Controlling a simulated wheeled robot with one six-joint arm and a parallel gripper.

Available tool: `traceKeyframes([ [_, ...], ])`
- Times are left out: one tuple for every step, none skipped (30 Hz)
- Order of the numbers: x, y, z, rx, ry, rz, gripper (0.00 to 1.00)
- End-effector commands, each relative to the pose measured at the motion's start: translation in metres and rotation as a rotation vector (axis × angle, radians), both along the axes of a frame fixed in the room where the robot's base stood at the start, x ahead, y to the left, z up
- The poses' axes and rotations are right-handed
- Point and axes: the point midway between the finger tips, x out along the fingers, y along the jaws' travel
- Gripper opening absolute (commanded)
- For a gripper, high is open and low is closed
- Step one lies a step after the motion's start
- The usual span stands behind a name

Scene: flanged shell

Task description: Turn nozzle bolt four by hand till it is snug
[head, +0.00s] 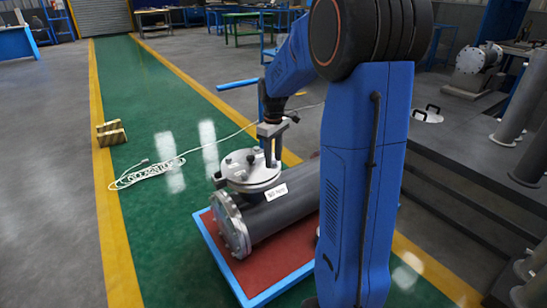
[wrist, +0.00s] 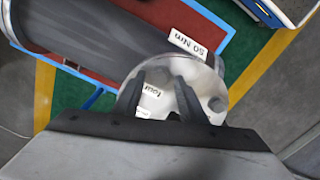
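The grey flanged shell (head: 280,215) lies on its side, with a round nozzle flange (head: 238,183) on top carrying several bolts. My gripper (head: 272,160) points down over the right part of this flange, its fingertips at or just above the bolt there. In the wrist view my gripper (wrist: 160,88) has its two dark fingers apart over the pale flange (wrist: 208,85).
A "50 Nm" label (head: 276,192) sits on the shell beside the nozzle. The shell rests on a red-topped, blue-edged pallet (head: 207,232). A coiled white cable (head: 150,172) and striped blocks (head: 111,134) lie on the floor to the left. A dark raised platform (head: 465,170) stands at right.

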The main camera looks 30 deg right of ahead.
Motion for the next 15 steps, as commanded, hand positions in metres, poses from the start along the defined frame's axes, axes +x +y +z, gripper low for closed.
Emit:
traceKeyframes([
  [0.0, 0.0, 0.0001, 0.0, 0.0, 0.0, 0.38],
  [0.0, 0.0, 0.0001, 0.0, 0.0, 0.0, 0.38],
  [-0.0001, 0.0, 0.0002, 0.0, 0.0, 0.0, 0.38],
  [-0.0001, 0.0001, 0.0002, 0.0, 0.0, 0.0, 0.33],
  [-0.0001, 0.0, 0.0002, 0.0, 0.0, 0.0, 0.26],
  [-0.0001, 0.0001, 0.0002, 0.0, 0.0, 0.0, 0.16],
  [-0.0001, 0.0001, 0.0003, 0.0, 0.0, 0.0, 0.09],
  [-0.0001, 0.0001, 0.0003, 0.0, 0.0, 0.0, 0.02],
  [-0.0001, 0.0, 0.0003, 0.0, 0.0, 0.0, 0.0],
  [-0.0001, 0.0001, 0.0003, 0.0, 0.0, 0.0, 0.0],
  [-0.0001, 0.0, 0.0003, 0.0, 0.0, 0.0, 0.0],
  [-0.0001, 0.0, 0.0004, 0.0, 0.0, -0.001, 0.0],
  [-0.0001, 0.0, 0.0004, 0.0, 0.0, -0.002, 0.0],
  [-0.0001, 0.0, 0.0004, 0.0, 0.0, -0.003, 0.0],
  [-0.0001, 0.0, 0.0004, 0.0, 0.0, -0.007, 0.0],
])
